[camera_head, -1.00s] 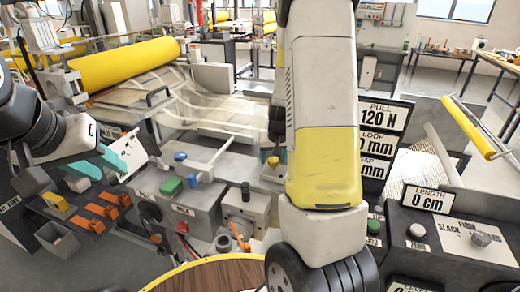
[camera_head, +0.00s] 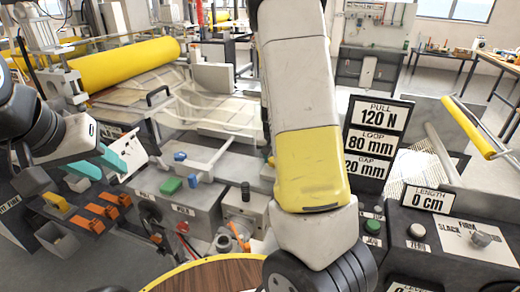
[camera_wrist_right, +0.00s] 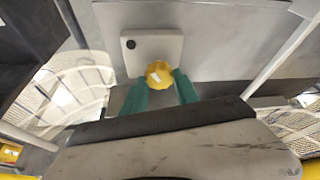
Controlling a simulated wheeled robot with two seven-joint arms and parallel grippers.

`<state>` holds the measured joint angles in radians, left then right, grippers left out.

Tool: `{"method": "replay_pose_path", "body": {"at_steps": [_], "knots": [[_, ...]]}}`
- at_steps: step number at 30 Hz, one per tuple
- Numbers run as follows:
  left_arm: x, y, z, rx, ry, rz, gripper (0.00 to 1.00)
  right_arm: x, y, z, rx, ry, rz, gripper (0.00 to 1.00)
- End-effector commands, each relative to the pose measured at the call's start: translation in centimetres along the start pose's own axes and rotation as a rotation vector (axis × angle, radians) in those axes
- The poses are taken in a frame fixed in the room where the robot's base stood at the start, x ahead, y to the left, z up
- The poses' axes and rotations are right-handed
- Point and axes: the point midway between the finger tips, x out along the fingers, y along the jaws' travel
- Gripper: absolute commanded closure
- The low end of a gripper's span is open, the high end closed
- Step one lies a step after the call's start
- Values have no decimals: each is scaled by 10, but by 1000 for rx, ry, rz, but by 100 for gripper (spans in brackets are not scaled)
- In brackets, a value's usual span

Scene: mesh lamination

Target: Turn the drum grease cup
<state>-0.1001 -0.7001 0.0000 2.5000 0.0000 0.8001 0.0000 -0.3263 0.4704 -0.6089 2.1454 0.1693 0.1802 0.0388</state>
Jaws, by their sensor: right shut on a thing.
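The yellow, lobed drum grease cup (camera_wrist_right: 158,72) sits at the lower edge of a pale square plate in the right wrist view. A white mark shows on its face. My right gripper (camera_wrist_right: 159,84) has its two green fingers on either side of the cup and is shut on it. In the head view my right arm hides most of this gripper and the cup. My left gripper (camera_head: 98,160) is at the left of the head view, its teal fingers apart, with nothing seen between them.
The pale plate (camera_wrist_right: 150,48) carries a dark round knob. A yellow roll (camera_head: 125,63) and layered mesh lie at the back left. Orange clips (camera_head: 102,212) and a grey bin sit at lower left. Display signs (camera_head: 376,140) and a control box (camera_head: 450,240) stand at the right.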

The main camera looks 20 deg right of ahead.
Motion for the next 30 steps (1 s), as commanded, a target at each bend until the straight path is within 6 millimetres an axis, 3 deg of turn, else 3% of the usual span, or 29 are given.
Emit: {"method": "replay_pose_path", "body": {"at_steps": [15, 30], "knots": [[0, 0, 0, 0, 0, 0, 64, 0, -3, 0, 374, 0, 157, 100], [0, 0, 0, 0, 0, 0, 64, 0, -3, 0, 519, -1, 216, 100]]}}
